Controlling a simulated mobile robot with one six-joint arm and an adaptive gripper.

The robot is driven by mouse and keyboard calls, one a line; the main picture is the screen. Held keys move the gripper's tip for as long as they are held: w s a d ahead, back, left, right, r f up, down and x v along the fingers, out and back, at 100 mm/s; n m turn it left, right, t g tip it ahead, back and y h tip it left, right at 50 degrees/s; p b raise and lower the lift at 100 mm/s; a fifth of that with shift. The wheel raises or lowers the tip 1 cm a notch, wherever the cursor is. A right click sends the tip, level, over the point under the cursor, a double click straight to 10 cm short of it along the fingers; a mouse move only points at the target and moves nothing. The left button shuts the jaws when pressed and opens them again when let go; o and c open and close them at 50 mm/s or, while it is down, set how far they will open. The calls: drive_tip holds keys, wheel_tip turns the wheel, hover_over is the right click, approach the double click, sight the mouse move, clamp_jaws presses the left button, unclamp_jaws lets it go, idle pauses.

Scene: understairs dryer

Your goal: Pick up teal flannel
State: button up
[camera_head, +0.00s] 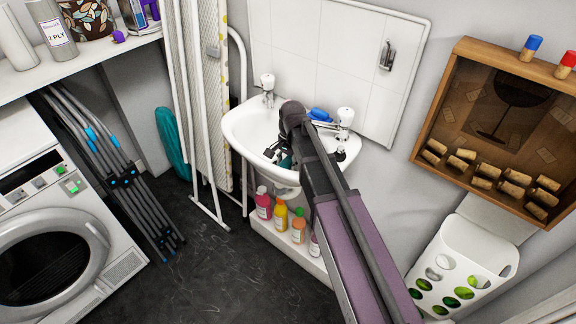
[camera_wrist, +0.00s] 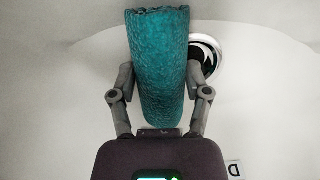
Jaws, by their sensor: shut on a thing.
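The teal flannel (camera_wrist: 158,42) is a rolled, textured cloth standing lengthwise in the wrist view. My gripper (camera_wrist: 160,82) has one finger on each side of it and is shut on it. In the head view my gripper (camera_head: 279,153) is inside the white basin (camera_head: 236,122), and only a small dark teal patch of the flannel (camera_head: 286,161) shows beside it. My arm hides part of the basin. I cannot tell whether the flannel touches the basin.
Two taps (camera_head: 268,85) and a blue item (camera_head: 320,115) are at the basin's back rim. Bottles (camera_head: 281,215) stand below. An ironing board (camera_head: 216,90) and a larger teal object (camera_head: 172,143) are left. A cork box (camera_head: 495,130) hangs right. Dark floor (camera_head: 215,265) is clear ahead.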

sight(286, 161)
drive_tip(key=shift+c, duration=0.5)
drive_tip(key=shift+r, duration=0.1)
wheel_tip(286, 161, up, 18)
drive_tip(key=p, duration=1.8)
drive_tip(key=shift+f, duration=0.2)
